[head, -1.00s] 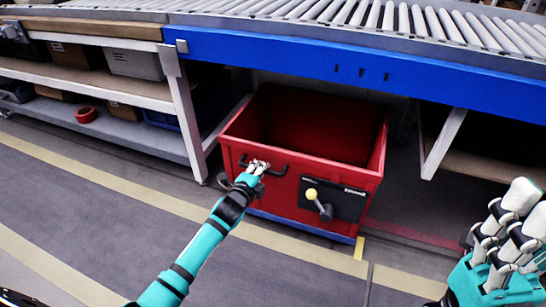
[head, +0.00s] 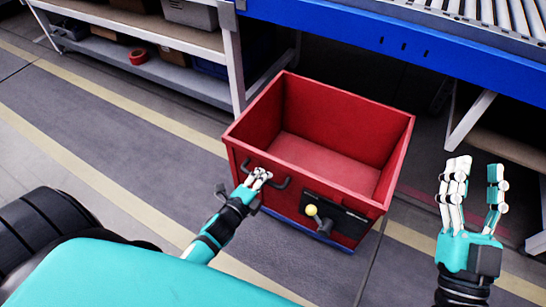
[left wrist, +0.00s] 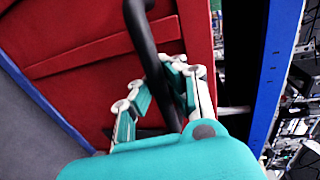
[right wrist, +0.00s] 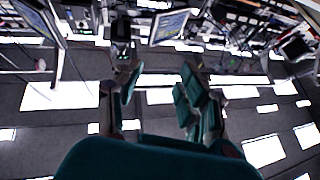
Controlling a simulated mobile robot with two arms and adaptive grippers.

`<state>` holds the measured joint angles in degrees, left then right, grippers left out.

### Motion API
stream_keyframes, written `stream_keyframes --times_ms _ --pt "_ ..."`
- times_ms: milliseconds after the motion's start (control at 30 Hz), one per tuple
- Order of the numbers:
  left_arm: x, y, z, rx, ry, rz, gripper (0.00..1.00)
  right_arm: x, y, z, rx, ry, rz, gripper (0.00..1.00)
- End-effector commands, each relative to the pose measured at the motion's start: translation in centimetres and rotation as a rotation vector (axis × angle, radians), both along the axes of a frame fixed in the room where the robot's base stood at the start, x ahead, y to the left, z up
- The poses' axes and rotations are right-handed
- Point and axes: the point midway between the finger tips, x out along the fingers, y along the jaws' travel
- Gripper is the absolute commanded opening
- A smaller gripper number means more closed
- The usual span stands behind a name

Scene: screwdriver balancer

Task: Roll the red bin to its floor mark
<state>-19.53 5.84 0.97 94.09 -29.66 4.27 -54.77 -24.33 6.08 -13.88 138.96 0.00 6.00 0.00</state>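The red bin (head: 345,176) stands on the floor in the head view, open-topped and empty, in front of the blue conveyor frame. Its front has a black handle (head: 277,175) at the left and a black plate with a yellow-knobbed lever (head: 312,211) at the right. My left gripper (head: 260,176) is at this handle. In the left wrist view, its fingers (left wrist: 163,100) close around the black bar against the red wall. My right gripper (head: 474,185) is open and empty, raised right of the bin. I cannot tell which floor marking is the bin's mark.
The blue conveyor (head: 400,45) runs behind the bin, with a slanted support (head: 468,122) at the right. A shelf rack (head: 160,65) stands at the left. Yellow stripes (head: 130,110) cross the grey floor. The floor left of the bin is clear.

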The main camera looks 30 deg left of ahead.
Motion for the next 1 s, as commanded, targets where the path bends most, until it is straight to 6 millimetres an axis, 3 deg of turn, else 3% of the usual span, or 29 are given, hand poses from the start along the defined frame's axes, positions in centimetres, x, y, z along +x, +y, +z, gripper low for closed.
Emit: stream_keyframes --times_ms 200,400,600,933,1000 --pt "-4.6 0.2 0.2 0.000 0.001 0.003 0.00 1.7 -0.2 -4.0 -0.072 0.259 -0.016 0.40" --pt "-7.1 0.3 0.2 0.001 -0.002 0.002 0.00 2.0 -0.5 -6.6 -0.109 0.396 -0.023 0.40" --pt "-8.0 0.4 0.2 0.002 -0.004 0.001 0.00 2.0 -0.6 -7.6 -0.122 0.449 -0.026 0.40" --pt "-8.1 0.4 0.2 0.002 -0.005 0.001 0.00 2.1 -0.6 -7.7 -0.124 0.454 -0.026 0.40" --pt "-8.1 0.4 0.2 0.001 -0.005 0.001 0.09 2.1 -0.6 -7.7 -0.123 0.453 -0.026 0.40"
